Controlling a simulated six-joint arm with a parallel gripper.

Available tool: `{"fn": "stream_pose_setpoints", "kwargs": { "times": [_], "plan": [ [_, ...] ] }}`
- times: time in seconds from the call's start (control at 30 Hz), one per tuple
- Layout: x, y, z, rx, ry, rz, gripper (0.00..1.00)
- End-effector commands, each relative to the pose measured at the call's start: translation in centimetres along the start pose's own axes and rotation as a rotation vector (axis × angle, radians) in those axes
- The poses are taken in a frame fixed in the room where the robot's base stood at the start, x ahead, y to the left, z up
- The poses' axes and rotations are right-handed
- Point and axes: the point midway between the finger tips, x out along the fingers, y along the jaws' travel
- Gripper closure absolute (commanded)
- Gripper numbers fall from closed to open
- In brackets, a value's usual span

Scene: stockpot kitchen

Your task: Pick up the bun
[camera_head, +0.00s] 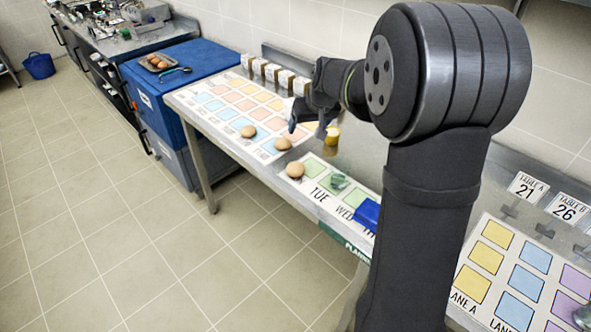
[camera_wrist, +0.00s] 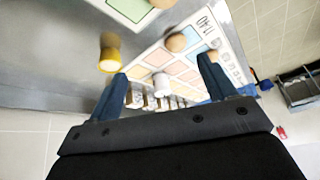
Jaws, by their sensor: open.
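Several round brown buns lie on the steel table in the head view: one on the coloured card's lower edge (camera_head: 248,131), a second bun (camera_head: 283,144) to its right, and a third bun (camera_head: 295,170) on the green-square card. My gripper (camera_head: 306,130) is above the table, right of and above the second bun in the picture, partly hidden by my arm. In the wrist view my gripper (camera_wrist: 162,70) has its fingers spread with nothing held between them. A bun (camera_wrist: 177,42) lies beyond the fingertips there, at the card's lettered edge.
A row of white blocks (camera_head: 273,72) lines the table's back. A blue box (camera_head: 366,213) sits near the front edge. A blue cabinet (camera_head: 188,75) stands to the left.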

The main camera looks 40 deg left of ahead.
Motion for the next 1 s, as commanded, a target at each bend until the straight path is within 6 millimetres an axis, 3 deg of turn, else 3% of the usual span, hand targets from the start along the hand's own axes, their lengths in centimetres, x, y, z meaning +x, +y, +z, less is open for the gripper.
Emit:
{"fn": "stream_pose_setpoints", "kwargs": {
  "times": [0.1, 0.23, 0.33, 0.8, 1.0],
  "plan": [
    [-1.6, -2.6, 1.4, -0.064, -0.111, 0.006, 0.23],
    [-2.6, -3.6, 2.4, -0.093, -0.179, 0.019, 0.23],
    [-2.3, -3.7, 2.8, -0.1, -0.199, 0.024, 0.23],
    [7.0, -3.4, 4.7, -0.098, -0.199, 0.022, 0.23],
    [9.0, -3.3, 5.0, -0.098, -0.197, 0.022, 0.23]
  ]
}}
